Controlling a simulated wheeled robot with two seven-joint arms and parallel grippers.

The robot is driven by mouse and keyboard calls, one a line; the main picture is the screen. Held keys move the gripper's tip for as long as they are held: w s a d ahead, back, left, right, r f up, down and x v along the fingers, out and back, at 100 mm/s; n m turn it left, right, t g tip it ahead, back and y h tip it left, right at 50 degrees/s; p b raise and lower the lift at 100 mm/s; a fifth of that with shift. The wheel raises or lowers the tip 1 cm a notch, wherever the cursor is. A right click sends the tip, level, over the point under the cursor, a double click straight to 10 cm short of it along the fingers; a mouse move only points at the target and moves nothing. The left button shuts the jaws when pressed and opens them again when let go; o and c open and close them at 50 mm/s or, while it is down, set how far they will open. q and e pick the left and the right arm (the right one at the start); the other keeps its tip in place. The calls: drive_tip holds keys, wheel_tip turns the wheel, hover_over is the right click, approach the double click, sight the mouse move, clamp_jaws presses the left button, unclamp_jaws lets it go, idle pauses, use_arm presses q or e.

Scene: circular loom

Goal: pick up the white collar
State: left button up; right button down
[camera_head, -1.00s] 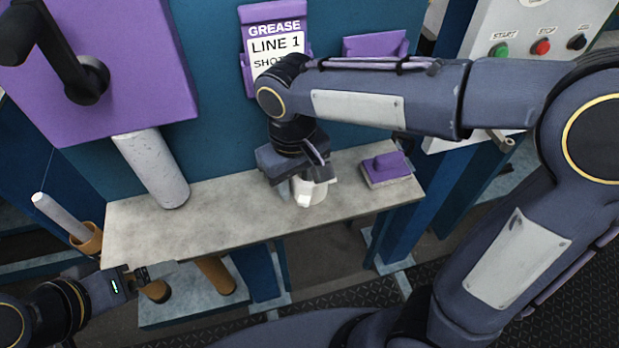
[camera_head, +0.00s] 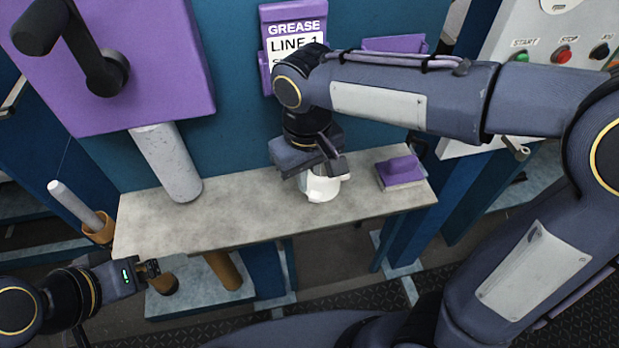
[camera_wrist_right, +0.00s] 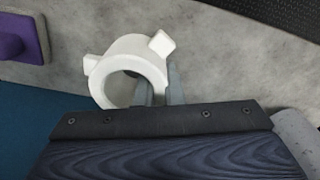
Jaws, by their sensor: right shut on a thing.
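The white collar (camera_head: 319,186) is a short ring with small blocks sticking out of its side. It stands on the grey shelf (camera_head: 230,220), and I cannot tell whether it is lifted at all. My right gripper (camera_head: 321,172) comes down on it from above and is shut on its wall. In the right wrist view, the collar (camera_wrist_right: 128,66) shows its round opening, with one finger of the gripper (camera_wrist_right: 158,88) inside the ring and one outside. My left gripper (camera_head: 150,269) is low at the left, away from the collar; its jaws are too small to read.
A purple-handled block (camera_head: 399,172) sits on the shelf right of the collar. A grey cylinder (camera_head: 167,163) under a purple housing (camera_head: 130,80) stands at the left. A purple holder with a grease card (camera_head: 296,28) hangs behind. The shelf between cylinder and collar is clear.

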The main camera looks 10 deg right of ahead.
drive_tip(key=s+a+r, duration=0.6)
drive_tip(key=a+r, duration=0.5)
drive_tip(key=a, duration=0.1)
drive_tip(key=shift+s+a+r, duration=0.2)
drive_tip(key=shift+s+r, duration=0.1)
drive_tip(key=shift+r, duration=0.1)
drive_tip(key=c, duration=2.2)
unclamp_jaws()
